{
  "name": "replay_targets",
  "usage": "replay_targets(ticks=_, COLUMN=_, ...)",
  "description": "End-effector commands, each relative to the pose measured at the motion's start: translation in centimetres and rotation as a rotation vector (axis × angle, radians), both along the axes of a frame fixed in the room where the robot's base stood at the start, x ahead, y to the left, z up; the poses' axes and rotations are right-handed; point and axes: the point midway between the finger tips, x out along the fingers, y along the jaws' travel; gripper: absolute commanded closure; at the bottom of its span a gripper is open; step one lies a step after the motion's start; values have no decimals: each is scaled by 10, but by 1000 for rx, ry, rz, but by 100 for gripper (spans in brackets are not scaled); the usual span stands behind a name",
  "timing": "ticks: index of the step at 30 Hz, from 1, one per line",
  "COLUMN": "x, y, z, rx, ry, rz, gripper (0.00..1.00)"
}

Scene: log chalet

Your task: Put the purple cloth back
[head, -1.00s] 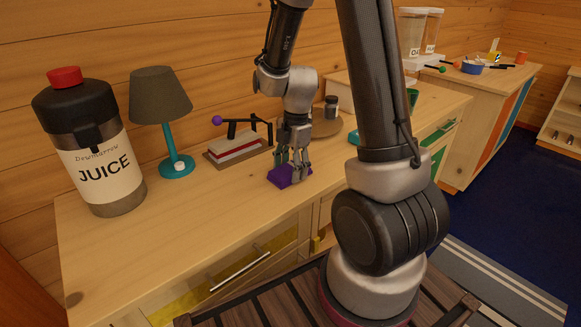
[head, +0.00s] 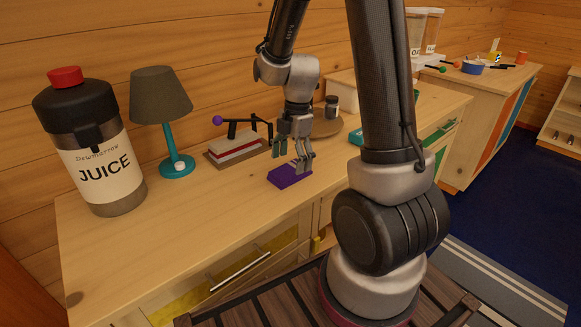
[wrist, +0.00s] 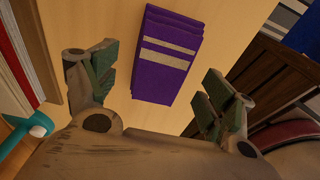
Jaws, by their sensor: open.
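The purple cloth (head: 289,175) lies folded on the wooden counter, near its front edge. In the wrist view the purple cloth (wrist: 166,55) shows two pale stripes and lies ahead of and between the spread fingers. My gripper (head: 293,153) is open and empty, just above and behind the cloth. In the wrist view my gripper (wrist: 158,90) has its two green-padded fingers wide apart, with neither seen touching the cloth.
On the counter (head: 215,220) stand a juice dispenser (head: 92,150), a lamp (head: 170,110), a press-like tool with a purple knob (head: 236,143) and a round wooden board (head: 322,126) with a jar (head: 331,107). Bare counter lies left of the cloth.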

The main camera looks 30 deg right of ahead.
Motion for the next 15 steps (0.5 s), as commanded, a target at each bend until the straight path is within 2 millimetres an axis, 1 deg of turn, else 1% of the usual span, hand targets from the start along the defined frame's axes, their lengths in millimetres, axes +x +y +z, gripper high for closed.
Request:
replay_targets(ticks=1, x=1, y=-2, z=13, rx=-1, ry=-6, rz=0, gripper=17)
replay_targets(ticks=3, x=2, y=-4, z=29, rx=-1, ry=-6, rz=-1, gripper=17)
replay_targets(ticks=9, x=2, y=-9, z=71, rx=-1, ry=-4, rz=1, gripper=17)
replay_targets(ticks=15, x=1, y=-11, z=93, rx=-1, ry=-4, rz=-12, gripper=17)
